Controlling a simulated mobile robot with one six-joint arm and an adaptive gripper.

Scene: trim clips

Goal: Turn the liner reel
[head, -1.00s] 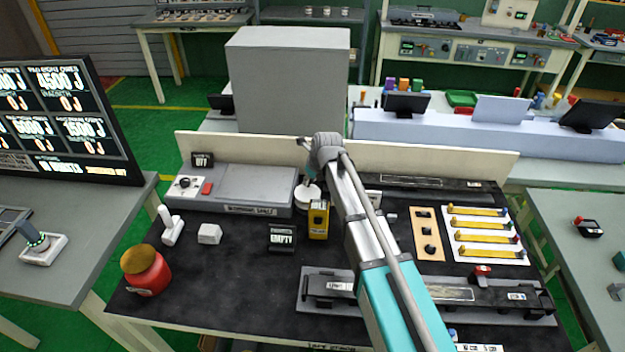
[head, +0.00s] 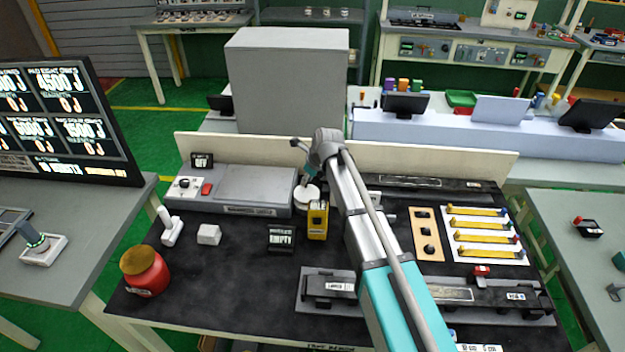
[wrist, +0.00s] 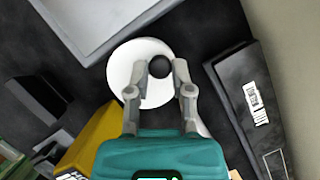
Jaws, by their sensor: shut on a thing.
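The liner reel is a round white disc (head: 306,198) on the dark bench, right of the grey flat unit. In the wrist view the white disc (wrist: 122,72) carries a dark round knob (wrist: 152,84) near its middle. My gripper (wrist: 160,72) is over the disc with its two fingers on either side of the knob, shut on it. In the head view my gripper (head: 309,180) is small and partly hidden by my wrist.
A yellow box (head: 317,220) stands close in front of the reel. The grey unit (head: 255,188) is at its left and a cream back panel (head: 230,146) rises behind. A black labelled block (wrist: 247,95) lies right of the disc in the wrist view.

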